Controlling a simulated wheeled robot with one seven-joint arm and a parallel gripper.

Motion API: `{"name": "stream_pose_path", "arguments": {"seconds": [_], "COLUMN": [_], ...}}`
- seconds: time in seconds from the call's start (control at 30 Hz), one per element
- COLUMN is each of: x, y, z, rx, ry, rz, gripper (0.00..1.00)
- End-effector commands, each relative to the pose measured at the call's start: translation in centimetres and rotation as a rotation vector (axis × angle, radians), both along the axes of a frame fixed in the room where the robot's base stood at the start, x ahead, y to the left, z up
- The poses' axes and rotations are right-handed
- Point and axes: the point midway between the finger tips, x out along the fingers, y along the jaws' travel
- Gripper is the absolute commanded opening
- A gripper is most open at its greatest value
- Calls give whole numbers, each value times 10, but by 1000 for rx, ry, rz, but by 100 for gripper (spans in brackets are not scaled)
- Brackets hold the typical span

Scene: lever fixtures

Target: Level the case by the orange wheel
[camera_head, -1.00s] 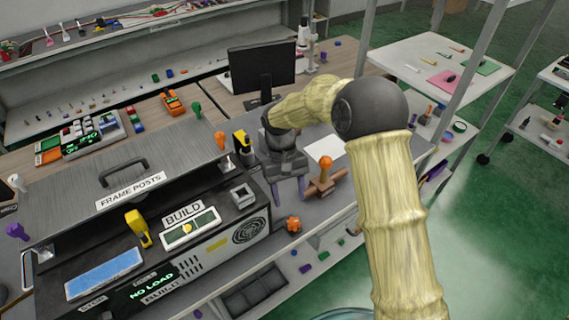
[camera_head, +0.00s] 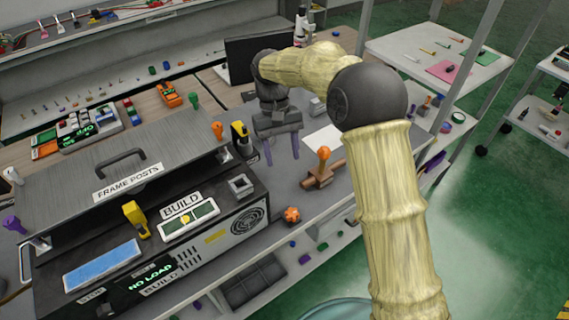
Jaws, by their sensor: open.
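The case (camera_head: 208,237) is a dark box with a light grey vented side, a BUILD label and a NO LOAD display, at the lower left of the bench. A small level with a yellow-green vial (camera_head: 187,219) sits on its top. The orange wheel (camera_head: 292,214) is a small knobbed wheel at the case's right end, near the bench's front edge. My gripper (camera_head: 281,158) hangs above the bench, behind and above the wheel, apart from it. Its two purple fingers are spread and empty, pointing down.
An orange-knobbed lever on a wooden block (camera_head: 323,172) stands right of my gripper. A yellow lever (camera_head: 136,219) and a blue panel (camera_head: 102,265) are on the case. The FRAME POSTS cover (camera_head: 98,187) lies behind. A white sheet (camera_head: 323,140) lies flat behind the wooden block.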

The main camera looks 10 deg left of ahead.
Motion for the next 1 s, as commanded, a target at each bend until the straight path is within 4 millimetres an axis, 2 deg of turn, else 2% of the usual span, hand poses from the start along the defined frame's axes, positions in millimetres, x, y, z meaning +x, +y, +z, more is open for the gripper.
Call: {"name": "stream_pose_path", "arguments": {"seconds": [0.27,0.43,0.6,0.8,1.0], "x": [-28,-43,-57,-67,-66], "y": [-1,-12,-21,-34,-40], "z": [-1,-3,3,15,15], "rx": [6,16,19,22,30], "ry": [-73,-146,-234,-356,-404], "rz": [-196,-393,-627,-922,-1029], "gripper": [53,53,53,53,53]}}
